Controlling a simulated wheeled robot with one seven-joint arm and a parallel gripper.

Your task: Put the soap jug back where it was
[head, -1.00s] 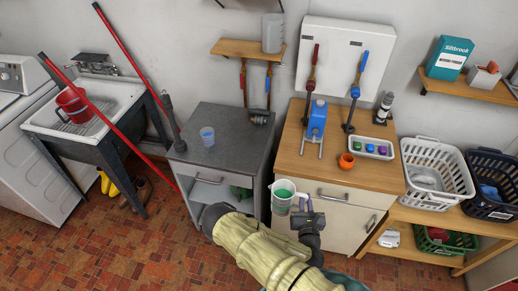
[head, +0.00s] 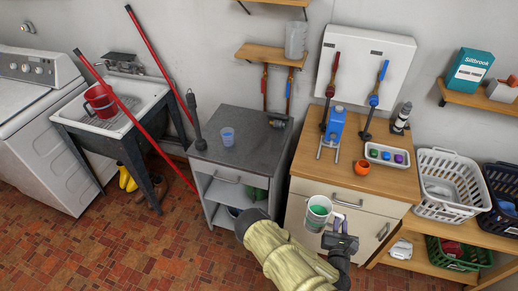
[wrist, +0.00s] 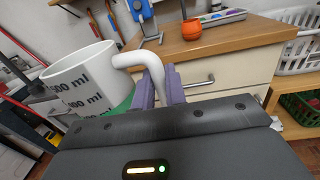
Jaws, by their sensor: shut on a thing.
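A white measuring jug (head: 317,213) with green liquid inside hangs in front of the wooden cabinet; I take it for the soap jug. My gripper (head: 339,232) is shut on its handle. In the wrist view, the purple fingers of my gripper (wrist: 163,84) close around the white handle, and the jug (wrist: 78,78) with its ml marks is at the left. It looks somewhat tilted there. The jug is clear of the wooden worktop (head: 322,180) and sits lower than its top edge.
A blue container (head: 334,124) in a stand, an orange pot (head: 361,167) and a white tray (head: 373,158) are on the worktop. A pale jug (head: 295,40) is on the wall shelf. Baskets stand at right.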

